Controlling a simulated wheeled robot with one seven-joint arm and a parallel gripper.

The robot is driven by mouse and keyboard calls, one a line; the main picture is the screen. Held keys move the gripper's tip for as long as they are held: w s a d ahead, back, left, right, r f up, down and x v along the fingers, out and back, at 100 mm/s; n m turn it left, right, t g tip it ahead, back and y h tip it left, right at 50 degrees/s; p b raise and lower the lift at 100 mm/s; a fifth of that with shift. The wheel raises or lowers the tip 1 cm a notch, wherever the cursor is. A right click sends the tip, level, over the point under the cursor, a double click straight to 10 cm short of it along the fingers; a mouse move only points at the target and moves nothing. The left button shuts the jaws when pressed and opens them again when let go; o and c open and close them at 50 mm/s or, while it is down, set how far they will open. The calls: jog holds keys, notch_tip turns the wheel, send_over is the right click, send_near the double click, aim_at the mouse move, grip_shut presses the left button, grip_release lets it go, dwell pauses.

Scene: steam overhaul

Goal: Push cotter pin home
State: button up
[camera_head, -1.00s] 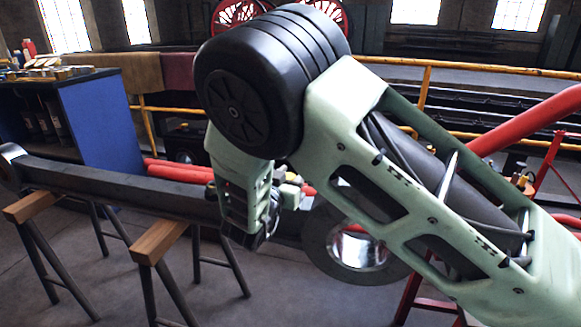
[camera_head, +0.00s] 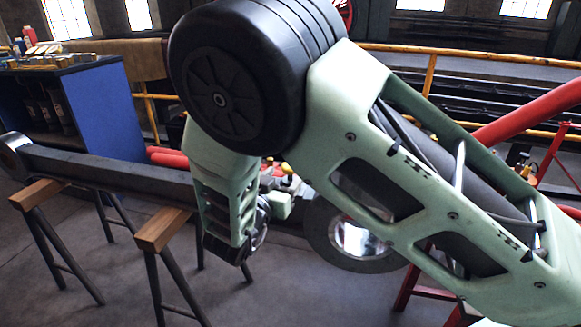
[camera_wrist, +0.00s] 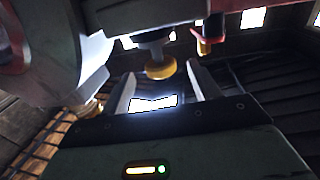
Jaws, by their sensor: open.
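My gripper (camera_wrist: 162,88) shows in the wrist view with its two pale fingers apart and nothing visible between them. A yellow round cap on a dark stem (camera_wrist: 160,68) shows beyond the fingertips; I cannot tell whether they touch it. I cannot make out the cotter pin in either view. The long dark steel rod (camera_head: 110,170) lies across wooden-topped trestles in the head view, with a large ring end (camera_head: 350,240) partly behind my arm. My arm hides the gripper's fingers in the head view.
A big pale metal body (camera_wrist: 30,40) fills the left of the wrist view. A red part with a yellow tip (camera_wrist: 207,35) hangs at the upper right. A blue cabinet (camera_head: 95,105), yellow railing (camera_head: 430,75) and red pipes (camera_head: 170,158) stand behind the rod.

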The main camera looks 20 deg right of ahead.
jog(key=p+v, duration=0.1)
jog(key=v, duration=1)
jog(key=w+a+n+g+y, duration=0.1)
jog(key=w+a+n+y, duration=0.25)
jog(key=a+y, duration=0.45)
jog(key=s+a+r+n+g+y, duration=0.3)
jog(key=s+n+g+y, duration=0.2)
jog(key=s+y, duration=0.3)
jog(key=s+d+r+n+g+h, duration=0.15)
jog(key=s+d+n+g, duration=0.25)
jog(key=s+d, duration=0.45)
jog(key=s+d+r+n+g+h, duration=0.15)
jog(key=s+d+n+g, duration=0.35)
jog(key=s, duration=0.7)
notch_tip(320, 180, up, 21)
jog(key=d+m+t+p, duration=0.1)
jog(key=p, duration=2.1)
jog(key=shift+d+t, duration=0.3)
jog(key=shift+t, duration=0.1)
